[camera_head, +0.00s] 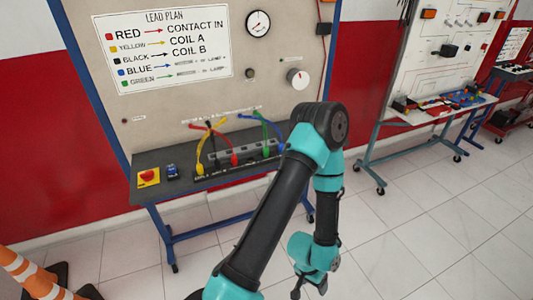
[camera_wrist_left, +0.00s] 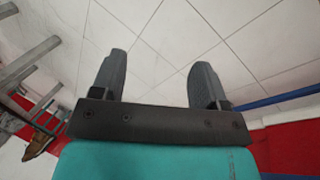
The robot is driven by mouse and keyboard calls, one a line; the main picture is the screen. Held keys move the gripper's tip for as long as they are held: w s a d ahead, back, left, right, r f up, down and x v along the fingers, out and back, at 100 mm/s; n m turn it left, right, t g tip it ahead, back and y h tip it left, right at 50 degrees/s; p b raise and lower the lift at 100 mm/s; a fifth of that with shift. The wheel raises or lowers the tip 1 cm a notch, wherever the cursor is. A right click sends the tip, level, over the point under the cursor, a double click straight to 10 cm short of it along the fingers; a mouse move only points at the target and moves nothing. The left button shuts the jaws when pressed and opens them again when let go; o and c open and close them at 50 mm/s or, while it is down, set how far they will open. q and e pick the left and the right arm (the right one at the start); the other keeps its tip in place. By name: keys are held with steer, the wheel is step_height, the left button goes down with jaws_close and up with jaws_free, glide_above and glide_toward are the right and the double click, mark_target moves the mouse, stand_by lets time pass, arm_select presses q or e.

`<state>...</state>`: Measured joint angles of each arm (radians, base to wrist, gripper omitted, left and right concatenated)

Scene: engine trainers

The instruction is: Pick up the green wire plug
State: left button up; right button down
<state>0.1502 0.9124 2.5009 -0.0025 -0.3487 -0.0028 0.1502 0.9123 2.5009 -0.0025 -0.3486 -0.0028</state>
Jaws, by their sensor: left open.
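The green wire plug (camera_head: 266,151) stands upright at the right part of the grey terminal block (camera_head: 230,149) on the trainer's shelf in the head view. Its green lead arcs up and to the left. My arm crosses the picture just right of it. My left gripper (camera_head: 308,285) hangs low at the bottom of the head view, well below the shelf and away from the plug. In the left wrist view, the left gripper (camera_wrist_left: 158,80) has its two fingers spread with only tiled floor between them. The right gripper is not in view.
Yellow (camera_head: 199,168) and red (camera_head: 234,160) plugs stand left of the green one. A red button (camera_head: 148,176) and a blue part (camera_head: 172,171) sit at the shelf's left. A striped cone (camera_head: 35,278) stands at lower left.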

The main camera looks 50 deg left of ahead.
arm_select(q)
steer(key=shift+c, duration=0.5)
steer(key=shift+c, duration=0.6)
steer(key=w+a+r+n+y, duration=0.1)
steer(key=w+a+r+n, duration=0.3)
steer(key=w+a+r, duration=0.45)
steer(key=w+a+r+n, duration=0.55)
steer(key=w+a, duration=0.35)
steer(key=a, duration=0.3)
steer(key=s+a+r+n+y, duration=0.1)
steer(key=a+r+n, duration=0.3)
steer(key=a+r, duration=0.6)
steer(key=s+a+r+n+y, duration=0.1)
steer(key=s+a+r+n, duration=0.2)
steer(key=a+r, duration=0.8)
step_height(320, 180, up, 7)
steer(key=shift+s+a+f+n+g+y, duration=0.1)
steer(key=shift+s+a+n+g+y, duration=0.25)
steer(key=shift+n, duration=0.6)
